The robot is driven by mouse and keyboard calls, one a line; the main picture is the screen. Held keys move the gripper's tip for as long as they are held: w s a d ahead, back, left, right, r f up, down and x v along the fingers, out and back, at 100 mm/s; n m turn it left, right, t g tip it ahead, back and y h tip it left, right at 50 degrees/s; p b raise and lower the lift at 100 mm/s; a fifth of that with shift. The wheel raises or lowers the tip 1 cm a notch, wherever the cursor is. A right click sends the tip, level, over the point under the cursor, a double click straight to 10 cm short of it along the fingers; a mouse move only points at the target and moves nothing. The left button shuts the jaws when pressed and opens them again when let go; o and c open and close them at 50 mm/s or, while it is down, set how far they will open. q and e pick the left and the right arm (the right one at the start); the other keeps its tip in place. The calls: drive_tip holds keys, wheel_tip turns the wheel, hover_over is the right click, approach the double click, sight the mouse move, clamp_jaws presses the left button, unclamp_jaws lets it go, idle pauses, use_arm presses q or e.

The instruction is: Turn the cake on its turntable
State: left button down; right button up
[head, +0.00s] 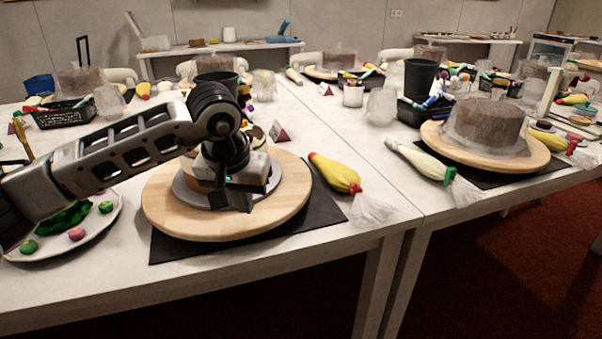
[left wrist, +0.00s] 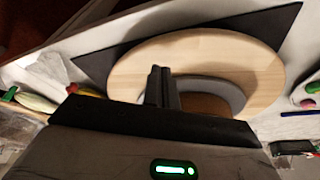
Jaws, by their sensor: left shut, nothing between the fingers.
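The round wooden turntable (head: 165,215) sits on a black mat (head: 330,205) near the table's front edge, with a grey disc (head: 262,198) at its middle. The cake is mostly hidden behind my arm in the head view; a brown patch shows beside the fingers in the left wrist view, but I cannot tell if it is the cake. My left gripper (head: 240,200) points down over the disc, shut and empty. In the left wrist view its fingers (left wrist: 162,85) are together above the turntable (left wrist: 135,72). I cannot tell whether they touch anything. My right gripper is out of view.
A yellow piping bag (head: 335,172) lies right of the turntable. A white plate (head: 108,212) with small colored pieces is at the left, under my arm. A second cake (head: 485,120) stands on another turntable (head: 540,155) at the right. The table between them is partly clear.

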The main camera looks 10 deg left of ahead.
use_arm(q)
drive_tip(key=shift+r, duration=0.1)
drive_tip(key=shift+r, duration=0.1)
wheel_tip(320, 180, up, 6)
drive_tip(key=p, duration=0.3)
drive_tip(key=shift+p, duration=0.4)
